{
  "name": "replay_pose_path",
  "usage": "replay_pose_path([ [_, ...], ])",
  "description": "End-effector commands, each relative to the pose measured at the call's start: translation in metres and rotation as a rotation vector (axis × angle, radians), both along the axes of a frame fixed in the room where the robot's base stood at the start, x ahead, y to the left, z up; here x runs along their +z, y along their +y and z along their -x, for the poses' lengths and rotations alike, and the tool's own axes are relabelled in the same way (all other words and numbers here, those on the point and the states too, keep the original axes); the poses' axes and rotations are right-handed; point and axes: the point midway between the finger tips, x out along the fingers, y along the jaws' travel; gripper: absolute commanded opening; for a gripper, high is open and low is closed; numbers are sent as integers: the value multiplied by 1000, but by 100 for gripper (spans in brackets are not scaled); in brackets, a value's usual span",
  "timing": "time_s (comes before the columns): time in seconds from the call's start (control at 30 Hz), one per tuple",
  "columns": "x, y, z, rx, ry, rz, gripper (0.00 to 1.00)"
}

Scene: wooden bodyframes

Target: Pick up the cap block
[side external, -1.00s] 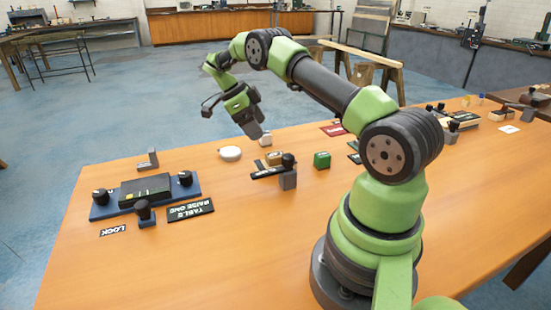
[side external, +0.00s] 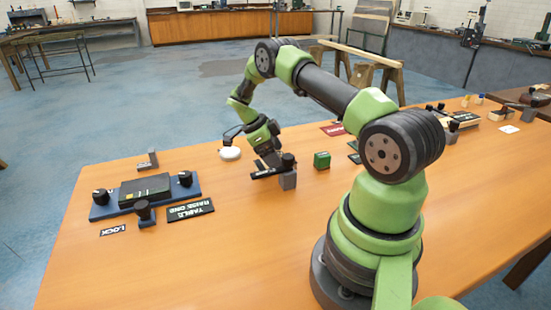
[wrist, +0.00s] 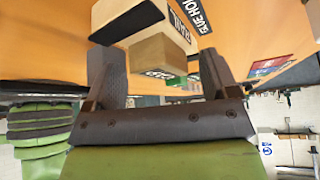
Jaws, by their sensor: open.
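The cap block, a small tan wooden block (wrist: 158,52) with a dark label that I cannot read clearly, shows in the wrist view between my two fingers. My gripper (wrist: 160,68) is open, with one finger on each side of the block and a visible gap on both sides. In the side view my gripper (side external: 268,160) is low over the table, pointing down beside the grey post with a black knob (side external: 288,177). The block is hidden behind my gripper there.
A larger block labelled RAIL (wrist: 135,18) lies close by in the wrist view. A green block (side external: 322,160) stands right of the post. A white round dish (side external: 230,154) is to the left. A blue fixture (side external: 107,207) sits further left.

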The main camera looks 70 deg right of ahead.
Motion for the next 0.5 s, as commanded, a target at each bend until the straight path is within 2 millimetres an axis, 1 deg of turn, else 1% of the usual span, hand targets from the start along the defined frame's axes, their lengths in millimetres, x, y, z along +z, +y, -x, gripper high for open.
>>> replay_pose_path([
  [0.03,0,0,0,0,0,0,78],
  [0.07,0,0,0,0,0,0,71],
  [0.1,0,0,0,0,0,0,62],
  [0.17,0,0,0,0,0,0,48],
  [0.2,0,0,0,1,0,0,39],
  [0.27,0,0,0,1,0,0,25],
  [0.3,0,0,0,1,0,0,16],
  [0.5,0,0,0,1,0,0,15],
])
